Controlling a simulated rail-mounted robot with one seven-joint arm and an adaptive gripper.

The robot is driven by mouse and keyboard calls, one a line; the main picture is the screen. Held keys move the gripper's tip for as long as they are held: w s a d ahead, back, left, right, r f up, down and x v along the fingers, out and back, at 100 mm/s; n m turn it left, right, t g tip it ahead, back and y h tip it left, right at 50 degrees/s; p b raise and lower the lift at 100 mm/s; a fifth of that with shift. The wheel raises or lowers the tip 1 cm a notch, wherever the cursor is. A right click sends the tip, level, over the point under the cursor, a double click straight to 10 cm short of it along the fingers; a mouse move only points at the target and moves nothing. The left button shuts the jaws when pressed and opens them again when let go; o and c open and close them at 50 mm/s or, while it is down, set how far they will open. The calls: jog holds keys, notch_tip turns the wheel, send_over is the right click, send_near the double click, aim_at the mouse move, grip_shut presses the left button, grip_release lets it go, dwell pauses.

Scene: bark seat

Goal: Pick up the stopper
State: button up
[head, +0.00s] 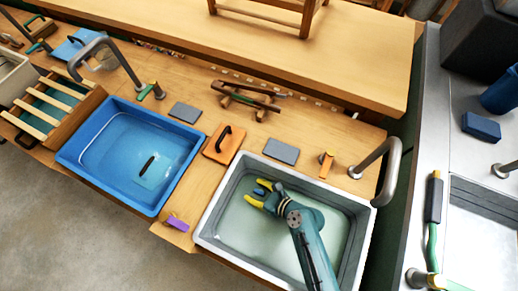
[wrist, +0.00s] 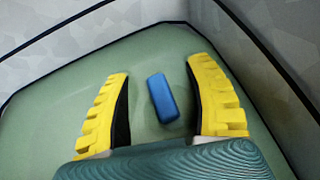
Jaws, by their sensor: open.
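A small blue rounded block, which looks like the stopper, lies on the pale green floor of the grey-walled basin (head: 222,213). In the wrist view the blue block (wrist: 162,98) is between the two yellow fingers of my gripper (wrist: 158,70), with a gap on both sides. My gripper (head: 256,194) is open and reaches down into the basin, near its left side in the head view. There the blue block (head: 259,191) shows as a small patch between the fingers. I cannot tell how far the fingertips are above the basin floor.
The basin walls rise close around my gripper. A blue tub (head: 85,150) with a dark-handled item stands to the left. An orange board with a black handle (head: 222,146), a grey slab (head: 281,151), a purple item (head: 176,223) and a curved tap (head: 388,165) are around the basin.

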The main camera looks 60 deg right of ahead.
jog(key=shift+w+f, duration=0.2)
jog(key=shift+w, duration=0.2)
jog(key=shift+s, duration=0.1)
grip_shut()
